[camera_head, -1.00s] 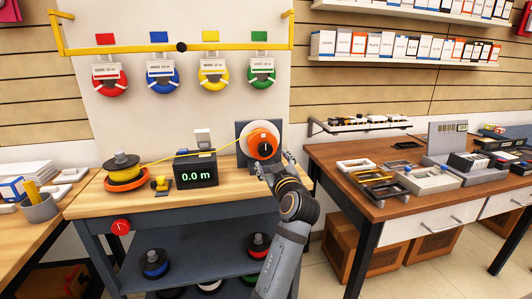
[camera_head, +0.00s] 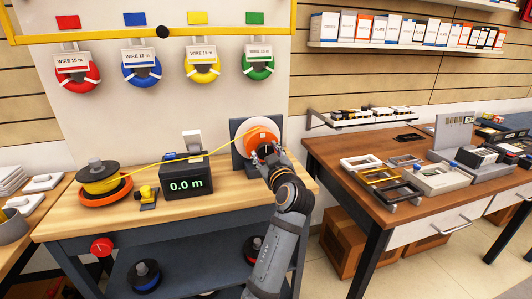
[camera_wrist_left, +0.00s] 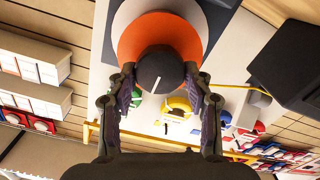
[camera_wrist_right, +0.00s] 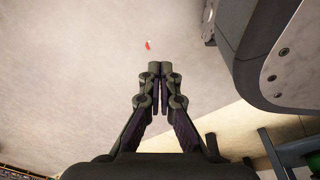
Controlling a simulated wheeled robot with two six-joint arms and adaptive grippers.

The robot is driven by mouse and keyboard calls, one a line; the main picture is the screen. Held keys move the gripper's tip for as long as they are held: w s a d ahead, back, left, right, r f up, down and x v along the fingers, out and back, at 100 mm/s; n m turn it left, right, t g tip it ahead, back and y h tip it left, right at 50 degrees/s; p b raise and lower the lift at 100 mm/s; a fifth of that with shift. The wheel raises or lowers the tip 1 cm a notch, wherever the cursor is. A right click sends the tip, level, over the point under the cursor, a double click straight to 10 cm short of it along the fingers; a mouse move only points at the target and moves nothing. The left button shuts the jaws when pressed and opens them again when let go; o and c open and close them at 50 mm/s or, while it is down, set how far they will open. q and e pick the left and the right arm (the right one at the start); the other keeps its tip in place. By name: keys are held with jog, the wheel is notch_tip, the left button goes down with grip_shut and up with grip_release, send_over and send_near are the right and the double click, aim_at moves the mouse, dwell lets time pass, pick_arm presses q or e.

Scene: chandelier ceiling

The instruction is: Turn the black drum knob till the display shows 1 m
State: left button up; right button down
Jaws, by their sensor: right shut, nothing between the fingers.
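The black drum knob (camera_wrist_left: 160,71) sticks out from the orange and white drum (camera_wrist_left: 165,35). Its white pointer line is tilted in the left wrist view. In the head view the orange drum (camera_head: 259,135) shows, and my arm hides most of the knob. My left gripper (camera_wrist_left: 160,73) has one fingertip on each side of the knob, very close to it. I cannot tell whether they touch it. The display (camera_head: 186,184) reads 0.0 m. My right gripper (camera_wrist_right: 158,68) is shut and empty above the pale floor, seen only in its wrist view.
A yellow wire (camera_head: 165,161) runs from the yellow spool (camera_head: 100,178) over the display to the drum. A small yellow and black device (camera_head: 148,194) stands left of the display. A brown table (camera_head: 350,195) with cases stands right.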

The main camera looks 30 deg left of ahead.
pick_arm(q)
jog(key=c, duration=0.6)
pick_arm(e)
jog(key=shift+w+r, duration=0.1)
jog(key=shift+w, duration=0.05)
